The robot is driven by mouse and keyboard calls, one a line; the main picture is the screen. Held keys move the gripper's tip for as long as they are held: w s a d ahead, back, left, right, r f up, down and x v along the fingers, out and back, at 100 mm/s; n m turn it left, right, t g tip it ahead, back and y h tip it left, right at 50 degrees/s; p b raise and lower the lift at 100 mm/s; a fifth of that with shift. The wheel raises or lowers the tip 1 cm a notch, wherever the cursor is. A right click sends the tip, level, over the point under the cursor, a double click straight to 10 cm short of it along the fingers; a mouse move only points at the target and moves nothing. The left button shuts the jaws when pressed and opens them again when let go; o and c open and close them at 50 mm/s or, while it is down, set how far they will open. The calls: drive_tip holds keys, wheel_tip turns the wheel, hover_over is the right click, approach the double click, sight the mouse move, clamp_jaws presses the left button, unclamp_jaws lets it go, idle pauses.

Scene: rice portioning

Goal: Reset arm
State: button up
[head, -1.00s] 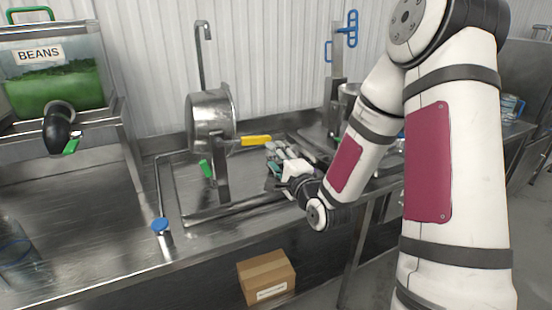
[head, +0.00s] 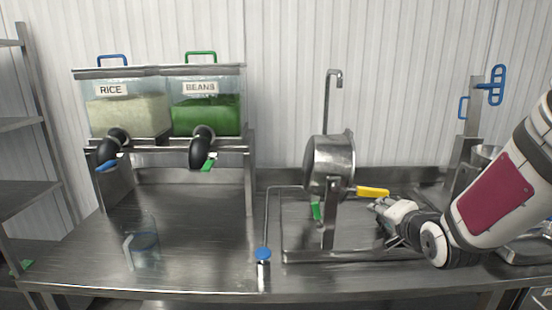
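My gripper (head: 384,212) is at the right of the head view, at the end of my white arm, which comes in from the right edge. It is over the sink area, just below and right of a yellow handle (head: 372,191). I cannot tell whether it touches the handle. The fingers are small and seen at an angle, so whether they are open or shut is unclear. I see nothing held in them.
A tilted steel pot (head: 328,160) stands left of my gripper, above the sink (head: 290,228). Rice (head: 128,112) and beans (head: 207,108) dispensers stand at the left. A clear container (head: 142,246) sits on the counter (head: 195,265), which is otherwise clear there.

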drive_tip(key=s+a+r+n+g, duration=0.2)
drive_tip(key=s+n, duration=0.1)
drive_tip(key=s, duration=0.6)
drive_tip(key=s+a+r+n+g, duration=0.2)
drive_tip(key=s+n+g, duration=0.1)
drive_tip(key=s, duration=0.7)
drive_tip(key=s+a+r+n+g, duration=0.2)
drive_tip(key=s+n, duration=0.3)
drive_tip(key=s, duration=0.5)
drive_tip(key=shift+s+a+r+g, duration=0.2)
drive_tip(key=shift+a+g, duration=0.1)
drive_tip(key=shift+g, duration=0.1)
